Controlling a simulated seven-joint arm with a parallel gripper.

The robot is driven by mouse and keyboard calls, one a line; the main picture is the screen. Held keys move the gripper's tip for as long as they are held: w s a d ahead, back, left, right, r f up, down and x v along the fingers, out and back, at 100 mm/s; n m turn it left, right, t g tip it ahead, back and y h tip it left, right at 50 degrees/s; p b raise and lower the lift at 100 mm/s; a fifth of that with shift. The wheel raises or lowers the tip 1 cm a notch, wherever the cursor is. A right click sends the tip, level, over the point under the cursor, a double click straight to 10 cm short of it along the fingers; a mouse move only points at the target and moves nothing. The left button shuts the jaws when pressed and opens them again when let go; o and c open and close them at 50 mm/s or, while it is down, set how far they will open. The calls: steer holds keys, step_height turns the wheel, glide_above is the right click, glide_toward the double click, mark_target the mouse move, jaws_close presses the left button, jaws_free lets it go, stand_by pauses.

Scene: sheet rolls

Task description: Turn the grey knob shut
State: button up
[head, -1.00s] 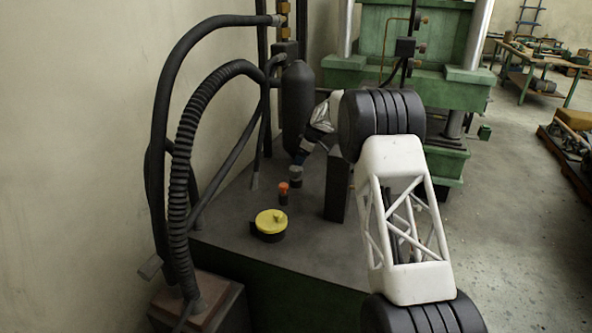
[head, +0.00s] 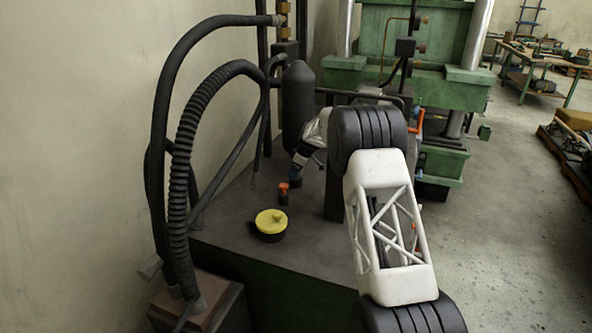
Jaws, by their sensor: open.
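The grey knob stands on the dark top of the green bench, just behind a small orange knob (head: 283,187). Only a little of its dark base (head: 296,183) shows, as my gripper covers its top. My gripper (head: 296,175) points down at the grey knob from above. The fingers are small and dark here, and they look open. I cannot tell whether they touch the knob or sit around it.
A yellow-topped round knob (head: 270,221) stands nearer on the bench top (head: 225,225). A dark upright block (head: 334,190) stands to the right. A dark cylinder (head: 297,105) and thick black hoses (head: 185,160) rise behind and left. The bench's front is clear.

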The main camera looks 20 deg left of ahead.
steer(key=shift+c, duration=0.3)
steer(key=c, duration=0.9)
steer(key=shift+o, duration=0.2)
